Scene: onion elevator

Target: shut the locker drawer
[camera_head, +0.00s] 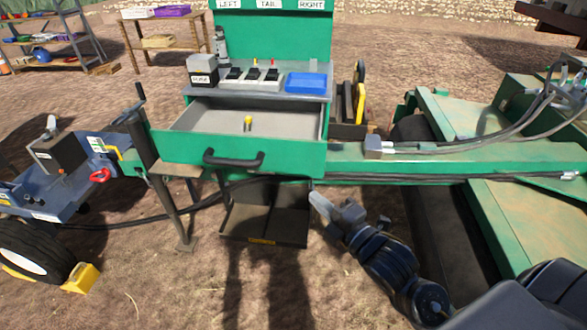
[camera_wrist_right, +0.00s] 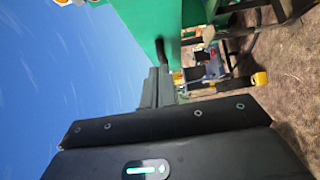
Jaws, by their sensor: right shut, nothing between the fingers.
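The green locker drawer (camera_head: 295,152) is pulled out toward me below the control shelf. Its black bar handle (camera_head: 234,160) is on the front face. A small yellow object (camera_head: 248,121) stands in the grey drawer bottom. My right gripper (camera_head: 318,204) is shut and empty, below and to the right of the drawer front, apart from it in the head view. In the right wrist view the gripper fingers (camera_wrist_right: 158,90) point toward a green panel and a dark bar, probably the drawer front and its handle. My left gripper is not in view.
Above the drawer stand a row of levers (camera_head: 252,75) and a blue tray (camera_head: 306,82). A dark open tray (camera_head: 263,228) hangs below. A green machine frame (camera_head: 430,165) with hoses lies to the right, and a blue trailer (camera_head: 80,180) to the left. Bare ground is in front.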

